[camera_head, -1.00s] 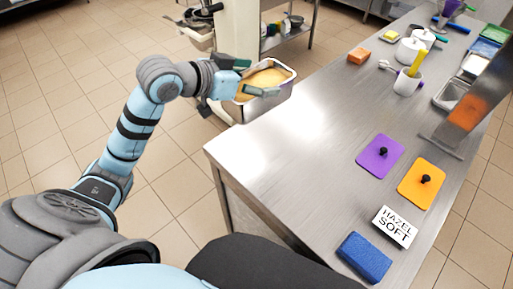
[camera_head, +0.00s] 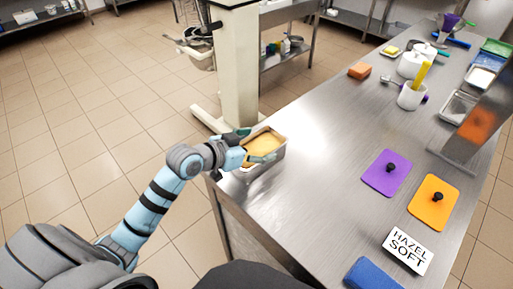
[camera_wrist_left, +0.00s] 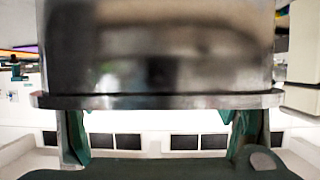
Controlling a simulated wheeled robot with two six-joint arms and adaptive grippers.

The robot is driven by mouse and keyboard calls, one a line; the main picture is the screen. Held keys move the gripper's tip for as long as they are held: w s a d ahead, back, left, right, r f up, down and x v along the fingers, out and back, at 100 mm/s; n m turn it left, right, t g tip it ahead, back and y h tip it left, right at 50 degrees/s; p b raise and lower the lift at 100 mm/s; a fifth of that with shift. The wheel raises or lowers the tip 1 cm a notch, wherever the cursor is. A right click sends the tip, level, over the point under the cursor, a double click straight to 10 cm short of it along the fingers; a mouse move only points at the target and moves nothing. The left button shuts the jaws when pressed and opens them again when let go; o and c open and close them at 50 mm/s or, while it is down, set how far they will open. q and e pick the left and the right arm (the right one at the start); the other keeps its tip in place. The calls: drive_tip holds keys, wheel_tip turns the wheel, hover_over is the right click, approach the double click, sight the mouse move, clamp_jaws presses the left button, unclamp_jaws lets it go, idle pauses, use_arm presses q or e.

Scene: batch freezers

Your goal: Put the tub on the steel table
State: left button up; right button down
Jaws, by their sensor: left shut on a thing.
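The tub (camera_head: 270,165) is a rectangular steel container filled with yellow-tan contents. In the head view it is upright at the far left corner of the steel table (camera_head: 310,160). I cannot tell whether its base touches the top. My left gripper (camera_head: 250,146) is shut on the tub at its near left side. In the left wrist view the tub's steel wall (camera_wrist_left: 160,50) fills the upper middle, with its rim across the picture and green fingers (camera_wrist_left: 158,135) at both sides. My right gripper is not in view.
A purple lid (camera_head: 386,178) and an orange lid (camera_head: 434,206) lie on the right of the table. A HAZEL SOFT sign (camera_head: 408,250) and a blue block (camera_head: 370,274) are nearer. The table's middle is clear.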

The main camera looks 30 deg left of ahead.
use_arm(q)
drive_tip(key=o, duration=1.8)
drive_tip(key=shift+s, duration=0.1)
drive_tip(key=shift+c, duration=0.2)
drive_tip(key=p+v, duration=0.5)
drive_tip(key=v, duration=0.7)
drive_tip(key=shift+p, duration=0.4)
drive_tip(key=shift+r, duration=0.1)
